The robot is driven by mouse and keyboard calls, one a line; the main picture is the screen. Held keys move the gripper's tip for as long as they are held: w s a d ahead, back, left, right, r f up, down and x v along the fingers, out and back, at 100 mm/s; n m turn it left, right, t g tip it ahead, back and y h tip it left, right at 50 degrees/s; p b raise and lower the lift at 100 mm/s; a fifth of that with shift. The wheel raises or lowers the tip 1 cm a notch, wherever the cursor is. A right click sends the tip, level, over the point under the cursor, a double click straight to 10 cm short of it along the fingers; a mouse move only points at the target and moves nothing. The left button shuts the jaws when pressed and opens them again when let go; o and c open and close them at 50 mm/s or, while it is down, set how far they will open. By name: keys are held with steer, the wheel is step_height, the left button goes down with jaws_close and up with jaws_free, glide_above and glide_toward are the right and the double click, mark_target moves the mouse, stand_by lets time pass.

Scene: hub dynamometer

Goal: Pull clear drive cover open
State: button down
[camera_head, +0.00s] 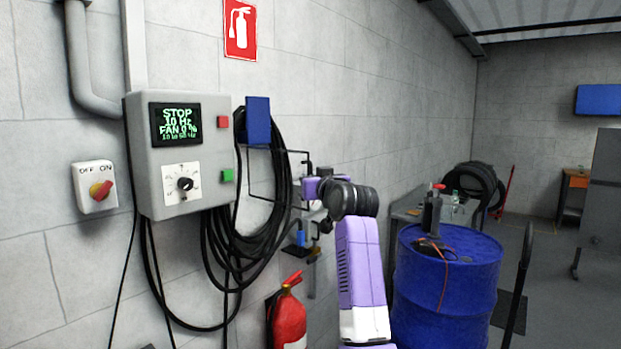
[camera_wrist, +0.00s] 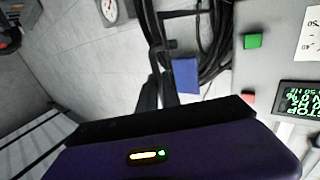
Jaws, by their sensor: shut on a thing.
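The clear drive cover shows as a thin dark rectangular frame (camera_head: 249,176) standing out from the wall, right of the grey control box (camera_head: 185,155). Its clear pane is hard to see against the wall and cables. My gripper (camera_head: 304,186) is at the frame's right edge and is shut on it. The exact grip is small and partly hidden by my wrist. In the wrist view my gripper's dark fingers (camera_wrist: 158,92) are close together, with dark bars of the cover frame (camera_wrist: 180,14) beyond them.
A blue box (camera_head: 257,120) and looped black cables (camera_head: 275,235) are on the wall behind the cover. A red extinguisher (camera_head: 290,318) stands below. A blue drum (camera_head: 445,290) with bottles and cables on top is right of my arm.

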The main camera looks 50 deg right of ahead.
steer(key=shift+s+d+r+h, duration=0.15)
steer(key=shift+d+r+h, duration=0.2)
steer(key=shift+d, duration=0.1)
steer(key=c, duration=1.8)
jaws_free()
steer(key=shift+s+a, duration=0.1)
steer(key=shift+a, duration=0.05)
steer(key=b+v, duration=0.2)
steer(key=v, duration=0.5)
steer(key=shift+s+a+f, duration=0.2)
steer(key=shift+s+a, duration=0.05)
steer(key=shift+a, duration=0.15)
